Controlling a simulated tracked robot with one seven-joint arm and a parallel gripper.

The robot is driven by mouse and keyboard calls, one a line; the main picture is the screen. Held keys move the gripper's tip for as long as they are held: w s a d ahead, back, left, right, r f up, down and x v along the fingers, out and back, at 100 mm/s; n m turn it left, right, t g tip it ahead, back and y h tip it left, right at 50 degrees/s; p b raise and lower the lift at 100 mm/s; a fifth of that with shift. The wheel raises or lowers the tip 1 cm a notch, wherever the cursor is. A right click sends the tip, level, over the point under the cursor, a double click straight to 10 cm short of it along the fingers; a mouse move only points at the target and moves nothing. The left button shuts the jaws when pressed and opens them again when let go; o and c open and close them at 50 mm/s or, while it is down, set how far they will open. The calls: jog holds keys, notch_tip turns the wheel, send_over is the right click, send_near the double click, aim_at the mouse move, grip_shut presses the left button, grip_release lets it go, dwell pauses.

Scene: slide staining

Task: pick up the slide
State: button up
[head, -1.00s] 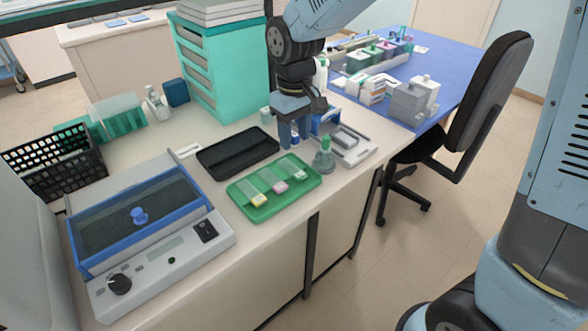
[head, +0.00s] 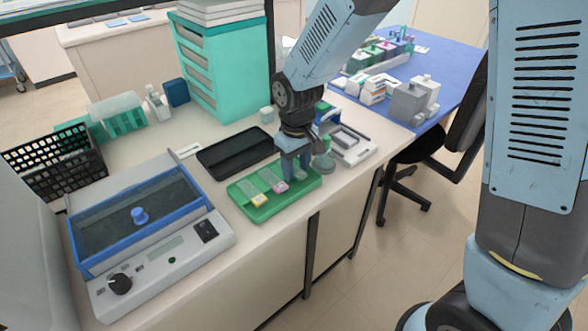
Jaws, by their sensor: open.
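A green tray (head: 258,213) lies on the bench and holds glass slides with coloured label ends. The slide with the yellow label (head: 259,200) is at the left and the slide with the pink label (head: 280,187) is in the middle. My gripper (head: 295,170) points down over the right part of the tray, and its fingers hide the third slide there. The gripper is open. I cannot tell whether the fingers touch the tray or that slide.
A black tray (head: 233,155) lies behind the green tray. A heating device with a blue-framed lid (head: 140,218) stands at the left. A small bottle (head: 324,161) and a grey-white instrument (head: 352,147) stand close right of my gripper.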

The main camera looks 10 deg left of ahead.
jog(key=shift+c, duration=0.2)
jog(key=c, duration=0.8)
